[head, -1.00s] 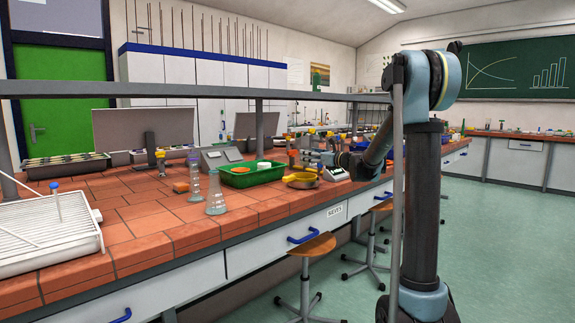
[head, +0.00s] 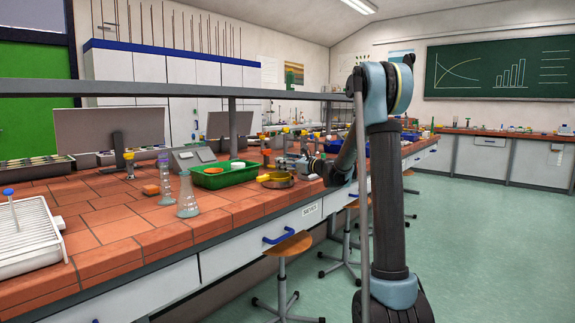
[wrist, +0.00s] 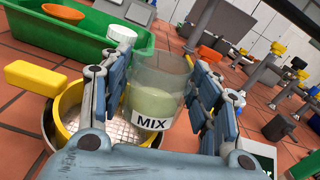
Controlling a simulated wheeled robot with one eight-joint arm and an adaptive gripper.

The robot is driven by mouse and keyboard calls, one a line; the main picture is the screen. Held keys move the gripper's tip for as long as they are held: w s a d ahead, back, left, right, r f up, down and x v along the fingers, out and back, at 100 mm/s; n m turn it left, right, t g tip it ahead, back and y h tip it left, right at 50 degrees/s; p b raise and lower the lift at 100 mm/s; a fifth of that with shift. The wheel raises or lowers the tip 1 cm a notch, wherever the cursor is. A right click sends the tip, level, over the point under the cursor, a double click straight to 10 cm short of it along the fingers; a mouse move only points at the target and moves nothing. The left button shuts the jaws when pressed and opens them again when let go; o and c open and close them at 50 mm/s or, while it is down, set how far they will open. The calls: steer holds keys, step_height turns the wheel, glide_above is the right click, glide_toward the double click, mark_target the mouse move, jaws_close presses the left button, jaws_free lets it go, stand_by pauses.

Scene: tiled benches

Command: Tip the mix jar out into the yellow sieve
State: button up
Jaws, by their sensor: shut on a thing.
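My gripper (wrist: 160,110) is shut on the mix jar (wrist: 158,78), a clear jar with a MIX label and pale green contents in its lower part. The contents are still in the jar, and I see no pouring. The yellow sieve (wrist: 72,103) sits in a round metal pan (wrist: 50,135), below and left of the jar in the wrist view. My left finger hides part of it. In the head view the sieve (head: 277,179) is on the bench, with my gripper (head: 300,166) just right of it; the jar is too small to make out there.
A green tray (wrist: 75,40) beside the sieve holds an orange dish (wrist: 63,13) and a white-lidded thing (wrist: 121,36). Burner-like stands (wrist: 262,72) are right of the jar. Flasks (head: 187,198) stand on the near bench, and a shelf rail (head: 180,88) runs above it.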

steer(key=shift+r, duration=0.15)
stand_by(0.4)
steer(key=n, duration=0.5)
steer(key=shift+r, duration=0.25)
steer(key=n, duration=0.5)
steer(key=shift+s+a+f, duration=0.1)
steer(key=shift+s+f, duration=0.1)
steer(key=shift+f, duration=0.1)
steer(key=shift+s+a+r+n, duration=0.15)
steer(key=shift+s+n, duration=0.05)
steer(key=shift+n, duration=0.8)
steer(key=shift+s+a+r+n, duration=0.15)
steer(key=shift+n, duration=0.85)
